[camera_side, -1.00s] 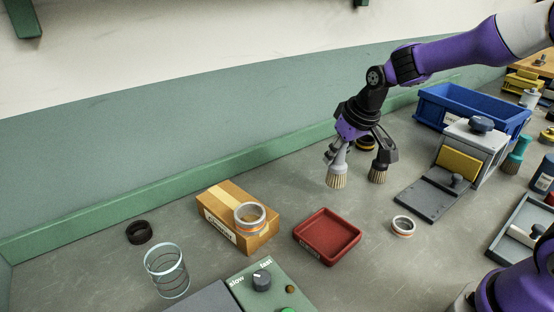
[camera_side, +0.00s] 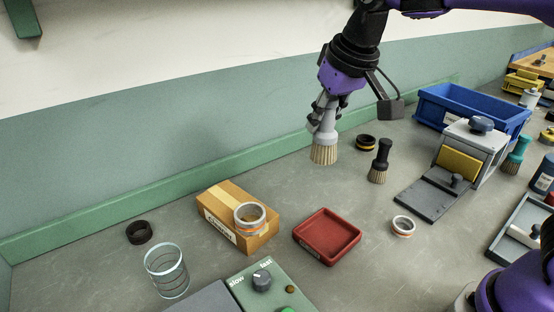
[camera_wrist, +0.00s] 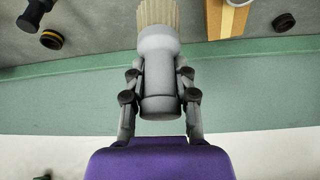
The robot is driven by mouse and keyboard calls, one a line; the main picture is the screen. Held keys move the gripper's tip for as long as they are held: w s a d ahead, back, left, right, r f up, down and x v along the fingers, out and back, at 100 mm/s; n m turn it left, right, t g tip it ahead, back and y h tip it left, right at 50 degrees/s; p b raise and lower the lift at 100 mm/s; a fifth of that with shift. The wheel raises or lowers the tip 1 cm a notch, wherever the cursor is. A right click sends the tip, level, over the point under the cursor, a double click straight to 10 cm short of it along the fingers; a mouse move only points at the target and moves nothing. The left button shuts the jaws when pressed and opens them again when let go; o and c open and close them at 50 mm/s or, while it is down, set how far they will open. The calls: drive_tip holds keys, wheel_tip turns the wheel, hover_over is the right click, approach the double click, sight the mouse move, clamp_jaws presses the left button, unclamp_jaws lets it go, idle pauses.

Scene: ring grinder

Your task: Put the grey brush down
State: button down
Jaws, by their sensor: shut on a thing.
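The grey brush (camera_side: 325,140) has a light grey handle and pale bristles that point down. My gripper (camera_side: 321,118) is shut on its handle and holds it in the air, clear of the bench. In the wrist view the brush (camera_wrist: 158,62) sits between both fingers of my gripper (camera_wrist: 160,90), its bristles towards the top of the picture. The grey bench (camera_side: 300,185) lies below.
A black brush (camera_side: 381,162) stands upright on the bench, with a black and yellow ring (camera_side: 366,143) behind it. A red tray (camera_side: 328,237), a cardboard box (camera_side: 238,222) with a ring on top, a ring (camera_side: 403,226) and a glass (camera_side: 167,270) stand nearer. A blue bin (camera_side: 473,112) is at right.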

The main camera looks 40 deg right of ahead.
drive_tip(key=w+d+r+m+h, duration=0.1)
drive_tip(key=w+d+m, duration=0.2)
drive_tip(key=d, duration=0.7)
drive_tip(key=w+d+m+h, duration=0.1)
drive_tip(key=w+d+m, duration=0.2)
drive_tip(key=d, duration=0.6)
drive_tip(key=s+d+f+m+g+h, duration=0.1)
drive_tip(key=s+d+m, duration=0.1)
drive_tip(key=d, duration=0.7)
drive_tip(key=s+d+f+m+g, duration=0.1)
drive_tip(key=s+d+m, duration=0.15)
drive_tip(key=d, duration=0.75)
drive_tip(key=f, duration=1.5)
drive_tip(key=shift+a, duration=0.3)
drive_tip(key=c, duration=0.6)
unclamp_jaws()
drive_tip(key=shift+f, duration=0.15)
drive_tip(key=shift+c, duration=0.2)
